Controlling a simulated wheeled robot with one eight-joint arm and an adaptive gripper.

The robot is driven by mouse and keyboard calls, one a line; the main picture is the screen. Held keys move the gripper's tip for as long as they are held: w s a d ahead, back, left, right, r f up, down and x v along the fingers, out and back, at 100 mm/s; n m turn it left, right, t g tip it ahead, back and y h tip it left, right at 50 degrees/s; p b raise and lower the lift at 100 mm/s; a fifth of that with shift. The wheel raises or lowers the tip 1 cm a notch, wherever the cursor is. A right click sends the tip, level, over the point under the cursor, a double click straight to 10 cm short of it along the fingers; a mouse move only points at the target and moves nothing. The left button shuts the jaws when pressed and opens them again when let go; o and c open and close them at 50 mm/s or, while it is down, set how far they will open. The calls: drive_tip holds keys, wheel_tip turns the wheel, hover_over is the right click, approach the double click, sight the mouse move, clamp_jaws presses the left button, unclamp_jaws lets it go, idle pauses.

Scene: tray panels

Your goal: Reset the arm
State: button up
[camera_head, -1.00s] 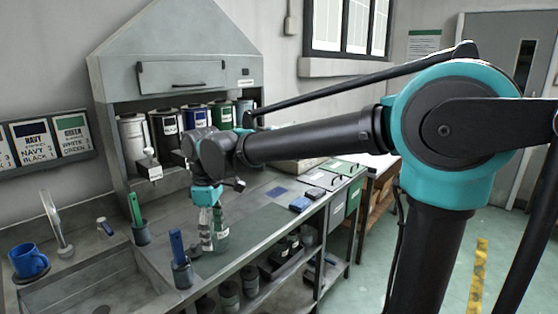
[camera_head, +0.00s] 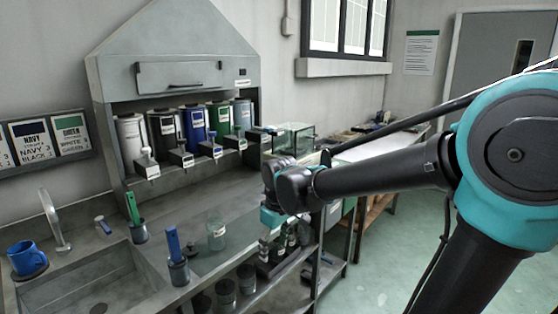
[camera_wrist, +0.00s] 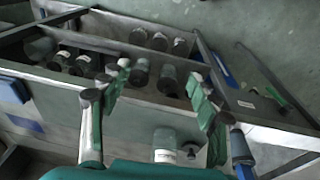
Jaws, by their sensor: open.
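My gripper (camera_head: 266,250) hangs below my wrist at the front edge of the bench, right of the glass jar. Its two fingers are spread apart with nothing between them in the wrist view (camera_wrist: 152,88). A clear glass jar (camera_head: 216,236) with a white label stands upright on the bench, apart from my gripper. It also shows in the wrist view (camera_wrist: 165,146), below the fingers. My arm reaches in from the right and hides part of the bench's right end.
Several labelled canisters (camera_head: 197,127) stand in the hood. A blue-handled tool (camera_head: 173,243) and a green-handled tool (camera_head: 133,208) stand in holders by the sink (camera_head: 85,285). A blue mug (camera_head: 27,259) is at far left. Jars (camera_head: 247,279) fill the shelf below.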

drive_tip(key=s+d+f+m+t, duration=0.1)
drive_tip(key=s+d+f+m, duration=0.1)
drive_tip(key=d, duration=0.5)
drive_tip(key=s+d+f+m+t, duration=0.1)
drive_tip(key=s+d+f+m, duration=0.2)
drive_tip(key=d+f+m, duration=0.1)
drive_tip(key=s+d+f+m, duration=0.3)
drive_tip(key=d+f+m, duration=0.1)
drive_tip(key=d, duration=0.5)
drive_tip(key=shift+d+f+t+h, duration=0.3)
drive_tip(key=shift+f+t+h, duration=0.1)
drive_tip(key=shift+f, duration=0.25)
